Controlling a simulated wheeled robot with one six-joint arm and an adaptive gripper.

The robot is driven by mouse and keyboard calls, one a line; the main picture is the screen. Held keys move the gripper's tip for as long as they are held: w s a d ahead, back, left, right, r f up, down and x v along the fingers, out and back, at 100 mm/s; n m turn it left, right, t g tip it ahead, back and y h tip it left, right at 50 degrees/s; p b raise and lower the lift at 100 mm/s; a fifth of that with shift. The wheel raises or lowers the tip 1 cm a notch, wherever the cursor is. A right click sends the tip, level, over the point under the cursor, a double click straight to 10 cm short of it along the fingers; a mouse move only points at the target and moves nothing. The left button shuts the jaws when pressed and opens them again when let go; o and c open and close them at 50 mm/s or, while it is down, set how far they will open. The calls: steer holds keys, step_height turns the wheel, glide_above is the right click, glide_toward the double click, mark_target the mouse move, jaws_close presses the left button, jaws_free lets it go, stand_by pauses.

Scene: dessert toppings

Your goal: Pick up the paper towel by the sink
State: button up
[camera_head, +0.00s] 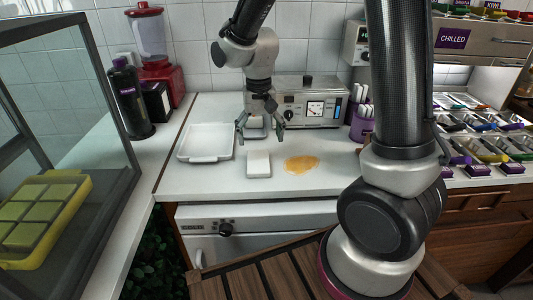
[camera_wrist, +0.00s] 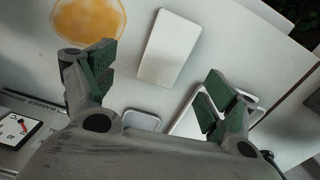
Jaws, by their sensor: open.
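A white rectangular pad (camera_head: 258,164), which looks like the folded paper towel, lies flat on the white counter. It also shows in the wrist view (camera_wrist: 169,48), beyond my fingertips. My gripper (camera_head: 260,132) is open and empty, pointing down above the counter, farther back than the pad and apart from it. In the wrist view its two green-padded fingers (camera_wrist: 158,82) are spread wide. No sink can be made out clearly.
An orange spill (camera_head: 302,164) lies right of the pad. A shallow white tray (camera_head: 205,155) is on its left. A small pale item (camera_wrist: 142,120) sits beneath my gripper. A metal machine (camera_head: 311,106) stands behind, and a glass case (camera_head: 80,130) rises at the left.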

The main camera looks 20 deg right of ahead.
mark_target(258, 159)
steer(key=shift+w+a+m, duration=0.15)
steer(key=shift+m, duration=0.25)
steer(key=shift+f, duration=0.15)
steer(key=f, duration=0.7)
steer(key=shift+a+f, duration=0.25)
steer(key=c, duration=0.9)
steer(key=shift+r, duration=0.1)
step_height(258, 159, up, 10)
steer(key=shift+f, duration=0.1)
